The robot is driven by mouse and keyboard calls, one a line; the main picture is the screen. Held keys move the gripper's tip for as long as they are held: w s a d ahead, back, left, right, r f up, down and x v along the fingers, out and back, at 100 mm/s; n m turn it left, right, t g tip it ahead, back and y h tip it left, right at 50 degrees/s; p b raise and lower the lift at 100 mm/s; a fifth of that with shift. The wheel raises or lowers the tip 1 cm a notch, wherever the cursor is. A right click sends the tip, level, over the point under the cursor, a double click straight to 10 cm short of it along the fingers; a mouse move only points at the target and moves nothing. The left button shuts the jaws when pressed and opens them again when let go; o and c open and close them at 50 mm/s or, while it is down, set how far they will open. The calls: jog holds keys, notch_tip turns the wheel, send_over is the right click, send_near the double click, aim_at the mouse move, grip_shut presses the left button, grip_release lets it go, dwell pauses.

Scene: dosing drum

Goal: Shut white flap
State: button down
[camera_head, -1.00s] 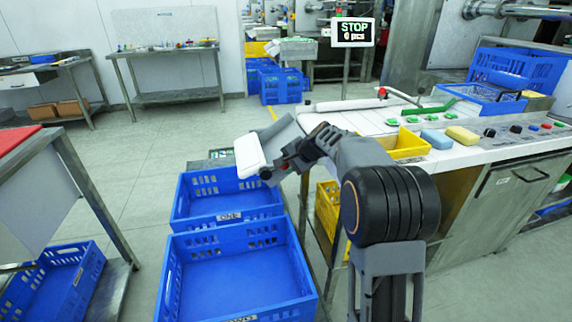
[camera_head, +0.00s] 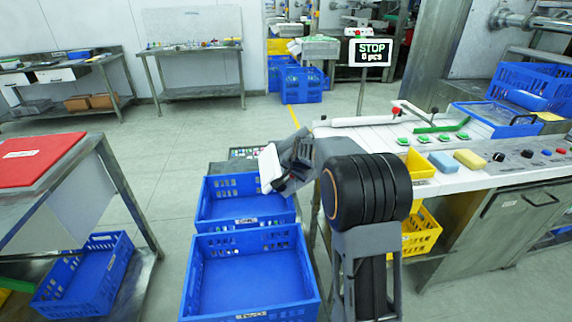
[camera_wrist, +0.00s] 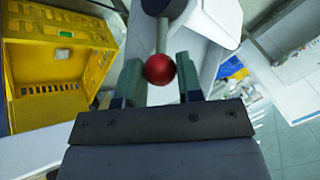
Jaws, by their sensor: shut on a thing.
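The white flap (camera_head: 268,168) hangs at the table's left end, above the far blue crate, tilted. My gripper (camera_head: 284,180) is right beside it in the head view, partly hidden by my arm. In the wrist view, a red ball knob (camera_wrist: 159,69) on a grey rod sits between the fingers of my gripper (camera_wrist: 160,78), which are shut on it. A smooth white part, probably the flap (camera_wrist: 212,22), shows just beyond the fingers. The flap's hinge is not clearly visible.
Two blue crates (camera_head: 190,275) stand on the floor below the flap. A yellow bin (camera_wrist: 60,50) is close on the left in the wrist view. The white-topped table (camera_head: 385,131) carries levers, sponges and buttons.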

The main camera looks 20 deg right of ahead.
jog(key=shift+w+a+r+n+h, duration=0.15)
jog(key=shift+a+r+n+h, duration=0.2)
jog(key=shift+a+h, duration=0.4)
jog(key=a+h+b, duration=0.1)
jog(key=h+b, duration=0.1)
jog(key=b, duration=0.1)
jog(key=a+n+h+b, duration=0.1)
jog(key=h+b, duration=0.1)
jog(key=b, duration=0.1)
jog(key=a+n+h+b, duration=0.1)
jog(key=h+b, duration=0.1)
jog(key=b, duration=0.1)
jog(key=shift+w+a+r+g, duration=0.3)
jog(key=shift+a+r+g, duration=0.05)
jog(key=shift+a+g, duration=0.05)
jog(key=c, duration=0.8)
grip_release()
jog(key=shift+h, duration=0.25)
jog(key=shift+r, duration=0.1)
jog(key=p+v, duration=0.1)
jog(key=v, duration=1.2)
jog(key=shift+s+a+r+p, duration=0.15)
jog(key=shift+a+r+p, duration=0.05)
jog(key=shift+r+p, duration=0.1)
